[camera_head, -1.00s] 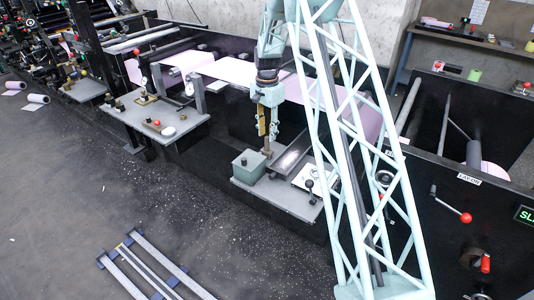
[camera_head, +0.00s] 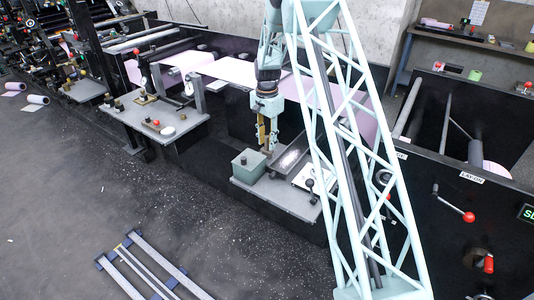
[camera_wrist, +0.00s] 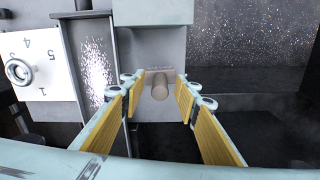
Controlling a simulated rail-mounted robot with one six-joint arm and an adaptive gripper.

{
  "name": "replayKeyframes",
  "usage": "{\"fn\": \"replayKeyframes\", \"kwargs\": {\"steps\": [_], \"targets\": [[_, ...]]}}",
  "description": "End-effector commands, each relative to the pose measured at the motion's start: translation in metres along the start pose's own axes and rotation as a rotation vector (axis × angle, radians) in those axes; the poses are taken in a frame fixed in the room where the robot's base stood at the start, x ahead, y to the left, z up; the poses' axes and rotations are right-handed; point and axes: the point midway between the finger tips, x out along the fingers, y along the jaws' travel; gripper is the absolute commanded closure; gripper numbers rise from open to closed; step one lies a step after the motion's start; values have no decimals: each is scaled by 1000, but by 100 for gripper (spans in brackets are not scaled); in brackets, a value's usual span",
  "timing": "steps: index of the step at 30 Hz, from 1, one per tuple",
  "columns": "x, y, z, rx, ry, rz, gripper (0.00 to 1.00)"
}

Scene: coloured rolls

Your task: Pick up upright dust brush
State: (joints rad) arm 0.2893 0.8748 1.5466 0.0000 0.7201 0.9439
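The dust brush (camera_wrist: 160,86) shows in the wrist view as a short brown rounded handle with a pale bristly edge beside it. It stands on the grey shelf (camera_wrist: 160,25), between the tips of my gripper (camera_wrist: 157,80). My gripper is open, with a yellow-padded finger on each side and visible gaps to the handle. In the head view my gripper (camera_head: 269,138) points down over the shelf. A brownish part of the brush (camera_head: 267,151) shows low between the fingers. The rest of the brush is hidden there.
A green-grey box (camera_head: 248,165) stands close left of the brush. A dark metal tray (camera_head: 290,159) and a white numbered dial plate (camera_head: 308,178) lie to its right, with a black knob lever (camera_head: 311,188) in front.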

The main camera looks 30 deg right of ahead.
Motion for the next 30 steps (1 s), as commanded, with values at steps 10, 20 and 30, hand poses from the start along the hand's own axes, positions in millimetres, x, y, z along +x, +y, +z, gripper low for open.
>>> {"fn": "replayKeyframes", "kwargs": {"steps": [10,20,30], "targets": [[0,0,0,0,0,0,71],[0,0,0,0,0,0,84],[-1,0,0,0,0,0,98]]}}
